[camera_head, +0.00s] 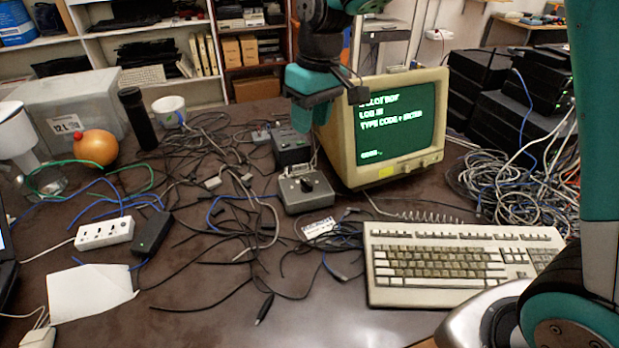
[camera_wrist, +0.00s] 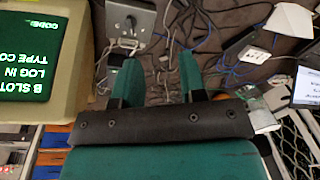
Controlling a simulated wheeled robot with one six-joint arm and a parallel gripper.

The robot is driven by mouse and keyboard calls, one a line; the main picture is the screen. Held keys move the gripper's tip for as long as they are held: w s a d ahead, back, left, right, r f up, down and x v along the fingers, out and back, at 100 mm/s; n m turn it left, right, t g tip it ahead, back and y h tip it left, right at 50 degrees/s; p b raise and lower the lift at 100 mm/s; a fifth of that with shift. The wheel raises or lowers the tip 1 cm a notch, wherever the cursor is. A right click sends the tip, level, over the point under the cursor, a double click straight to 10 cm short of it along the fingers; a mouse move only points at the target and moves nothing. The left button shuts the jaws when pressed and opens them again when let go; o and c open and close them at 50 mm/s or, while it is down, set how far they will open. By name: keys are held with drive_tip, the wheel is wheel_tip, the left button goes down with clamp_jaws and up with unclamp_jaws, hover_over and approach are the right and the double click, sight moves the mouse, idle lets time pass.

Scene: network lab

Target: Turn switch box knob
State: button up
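The switch box (camera_head: 316,198) is a small grey metal box on the dark table, left of the monitor's base. Its black knob (camera_head: 306,184) is on the top face. In the wrist view the box (camera_wrist: 146,22) is at the top, left of centre, with its knob (camera_wrist: 130,20) showing. My gripper (camera_head: 302,120) is above and behind the box in the head view, beside the monitor's left edge, apart from the knob. In the wrist view its two teal fingers (camera_wrist: 157,62) are spread with nothing between them, so it is open and empty.
The monitor (camera_head: 345,150) with green screen stands close right of my gripper. A darker box (camera_head: 291,147) sits behind the switch box. Tangled cables cover the table to the left. A keyboard (camera_head: 440,270) lies front right, and a power strip (camera_head: 104,233) at left.

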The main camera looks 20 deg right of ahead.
drive_tip(key=m+h, duration=0.1)
hover_over(306, 182)
wheel_tip(306, 182, down, 6)
drive_tip(key=f, duration=0.1)
wheel_tip(306, 182, down, 17)
drive_tip(key=shift+w+f+p, duration=0.1)
drive_tip(key=shift+p, duration=1.05)
clamp_jaws()
